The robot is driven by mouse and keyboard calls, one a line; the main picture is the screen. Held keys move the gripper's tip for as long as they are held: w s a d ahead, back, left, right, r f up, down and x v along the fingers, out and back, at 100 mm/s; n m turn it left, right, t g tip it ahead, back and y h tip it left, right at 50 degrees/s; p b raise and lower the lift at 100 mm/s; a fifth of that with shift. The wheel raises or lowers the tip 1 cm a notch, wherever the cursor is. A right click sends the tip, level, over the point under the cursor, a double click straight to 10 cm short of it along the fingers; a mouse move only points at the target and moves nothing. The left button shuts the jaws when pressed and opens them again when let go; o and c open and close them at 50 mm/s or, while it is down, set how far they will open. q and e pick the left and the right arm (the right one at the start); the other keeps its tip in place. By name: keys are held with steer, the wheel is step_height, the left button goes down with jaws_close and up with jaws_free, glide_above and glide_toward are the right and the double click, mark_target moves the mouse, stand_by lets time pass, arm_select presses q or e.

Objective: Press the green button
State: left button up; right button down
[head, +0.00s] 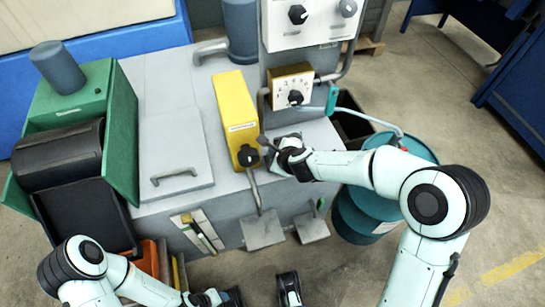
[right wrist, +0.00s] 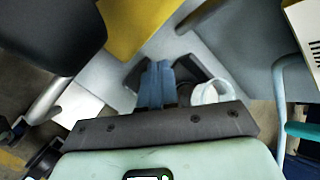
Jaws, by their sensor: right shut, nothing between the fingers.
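I cannot make out a green button in either view. The grey control panel (head: 306,22) at the top of the head view carries two knobs, and its top is cut off. Below it is a small box with a dial (head: 292,88). My right gripper (head: 272,148) is over the grey machine top, just right of the yellow housing's lower end and below the dial box. Its fingers (right wrist: 156,84) are together and empty in the right wrist view. My left gripper (head: 232,297) is partly cut off at the bottom edge, and its fingers are unclear.
The yellow housing (head: 234,108) stands on the grey machine (head: 165,75). A teal lever (head: 332,98) sticks out right of the dial box. A teal drum (head: 355,215) stands to the right, partly behind my right arm. A green bin (head: 121,130) is at left.

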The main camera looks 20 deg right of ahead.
steer(key=shift+f+b, duration=0.65)
steer(key=shift+f, duration=0.2)
stand_by(0.6)
stand_by(0.4)
steer(key=shift+r+p, duration=1)
steer(key=shift+r, duration=0.05)
steer(key=shift+r, duration=0.15)
step_height(320, 180, up, 5)
steer(key=p, duration=0.5)
